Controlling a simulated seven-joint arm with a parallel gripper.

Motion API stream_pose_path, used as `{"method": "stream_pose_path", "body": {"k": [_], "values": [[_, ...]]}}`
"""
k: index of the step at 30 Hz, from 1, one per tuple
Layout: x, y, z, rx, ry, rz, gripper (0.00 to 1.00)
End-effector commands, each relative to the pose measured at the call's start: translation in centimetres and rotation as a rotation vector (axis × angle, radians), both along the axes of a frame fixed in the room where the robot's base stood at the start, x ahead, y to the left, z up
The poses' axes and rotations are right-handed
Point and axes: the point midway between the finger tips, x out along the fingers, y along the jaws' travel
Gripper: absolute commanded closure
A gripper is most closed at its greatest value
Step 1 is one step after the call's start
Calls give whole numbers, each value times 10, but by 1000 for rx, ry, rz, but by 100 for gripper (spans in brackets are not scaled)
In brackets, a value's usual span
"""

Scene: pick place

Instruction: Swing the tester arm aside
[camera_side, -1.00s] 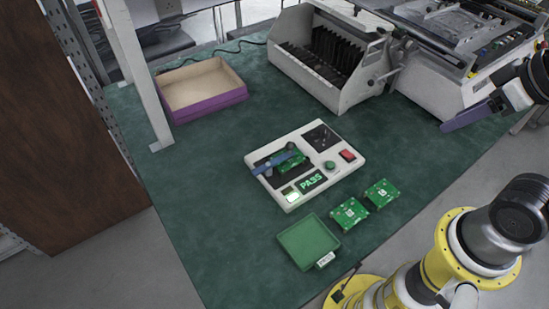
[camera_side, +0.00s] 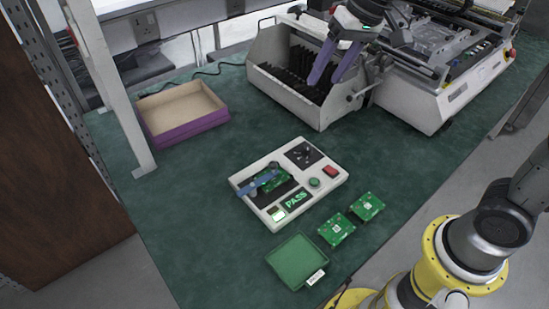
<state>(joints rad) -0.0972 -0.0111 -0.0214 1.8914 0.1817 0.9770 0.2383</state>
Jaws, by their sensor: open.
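The tester (camera_side: 312,186) is a white box in the middle of the green table, with a lit green "PASS" display. Its blue tester arm (camera_side: 257,182) lies across a green circuit board (camera_side: 277,180) in the tester's dark recess. My gripper (camera_side: 326,80) has two purple fingers, spread apart and empty. It shows in front of the grey slotted rack, above and behind the tester and well apart from the blue arm.
Two green boards (camera_side: 337,229) (camera_side: 367,206) lie right of the tester, beside a labelled green tray (camera_side: 296,262). A purple-sided open box (camera_side: 186,122) stands back left. The grey rack (camera_side: 283,88) and a large machine (camera_side: 437,80) fill the back. Table left of the tester is clear.

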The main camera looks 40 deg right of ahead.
Motion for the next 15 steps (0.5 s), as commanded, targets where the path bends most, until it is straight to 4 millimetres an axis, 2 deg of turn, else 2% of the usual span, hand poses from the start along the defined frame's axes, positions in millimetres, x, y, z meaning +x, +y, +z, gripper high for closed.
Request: {"method": "stream_pose_path", "body": {"k": [1,3,6,9,12,15], "values": [[17,8,-14,6,39,4,41],[36,18,-32,15,81,7,41],[55,30,-59,18,139,18,41],[66,39,-85,14,188,29,41],[68,44,-104,7,229,39,41],[67,46,-115,3,251,44,41]]}}
